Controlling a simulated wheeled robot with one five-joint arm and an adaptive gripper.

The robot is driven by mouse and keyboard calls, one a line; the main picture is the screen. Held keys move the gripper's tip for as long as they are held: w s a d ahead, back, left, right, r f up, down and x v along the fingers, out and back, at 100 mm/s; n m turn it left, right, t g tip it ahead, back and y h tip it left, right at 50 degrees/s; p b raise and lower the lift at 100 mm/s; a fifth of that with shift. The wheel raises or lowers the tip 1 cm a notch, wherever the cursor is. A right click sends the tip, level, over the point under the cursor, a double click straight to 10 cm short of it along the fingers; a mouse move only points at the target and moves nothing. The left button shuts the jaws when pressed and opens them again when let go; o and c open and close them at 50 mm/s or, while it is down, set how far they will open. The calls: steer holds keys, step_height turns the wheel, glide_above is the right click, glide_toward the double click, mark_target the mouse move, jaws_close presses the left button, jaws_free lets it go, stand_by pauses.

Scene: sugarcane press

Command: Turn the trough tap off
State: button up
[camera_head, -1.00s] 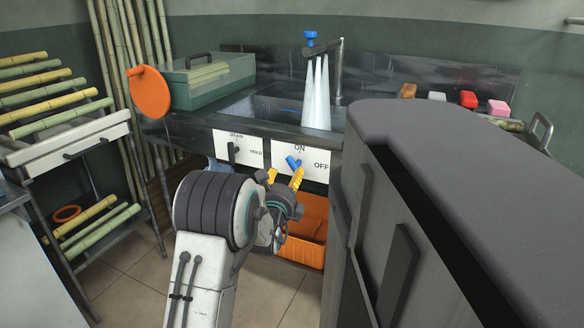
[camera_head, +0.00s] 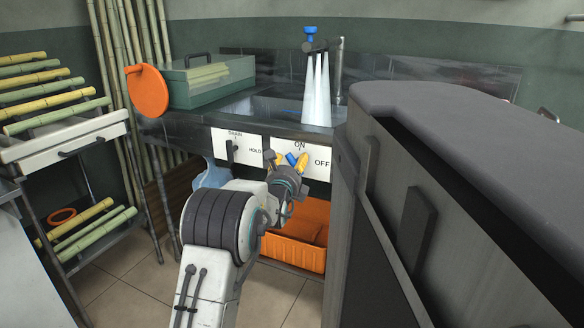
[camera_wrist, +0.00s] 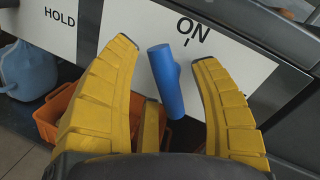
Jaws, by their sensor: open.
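The trough tap's blue handle (camera_wrist: 166,82) stands out from the white ON/OFF panel (camera_wrist: 240,85). In the wrist view its upper end points toward ON. My gripper (camera_wrist: 165,62) is open, with one yellow finger on each side of the handle and a visible gap to each. In the head view my gripper (camera_head: 289,160) is in front of the panel (camera_head: 321,160), with only a small part of the blue handle (camera_head: 291,158) showing between the fingers. White water streams pour from the faucet (camera_head: 338,65) into the trough (camera_head: 262,108). OFF is printed right of ON.
A drain lever (camera_head: 232,150) on a white DRAIN/HOLD panel is just left of my gripper. An orange crate (camera_head: 292,250) sits below the trough. A large grey machine body (camera_head: 440,190) stands close on the right. A cane rack (camera_head: 65,150) is at the left.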

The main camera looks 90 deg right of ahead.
steer(key=shift+d, duration=0.2)
stand_by(0.3)
jaws_close()
stand_by(0.4)
